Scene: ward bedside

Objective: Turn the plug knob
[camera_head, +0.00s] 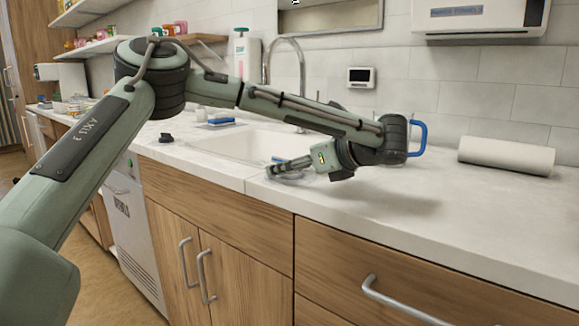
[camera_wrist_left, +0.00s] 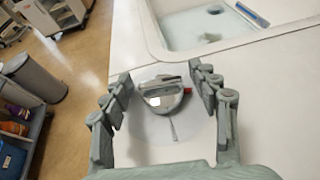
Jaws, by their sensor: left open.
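A shiny round metal piece (camera_wrist_left: 163,97), which looks like the plug knob, is on the pale counter beside the sink in the left wrist view. A flat bar crosses its top and a small red part shows at its right. My left gripper (camera_wrist_left: 160,92) is open, with one finger on each side of the metal piece. In the head view my left gripper (camera_head: 288,167) is low over the counter's front edge by the sink, and the piece is mostly hidden there. My right gripper is not in view.
The sink basin (camera_head: 235,143) lies behind the gripper, with a tall curved faucet (camera_head: 301,75). A paper roll (camera_head: 506,156) lies at the right and a blue handle (camera_head: 418,138) shows behind my wrist. A small black object (camera_head: 166,138) sits left of the sink. The front right counter is clear.

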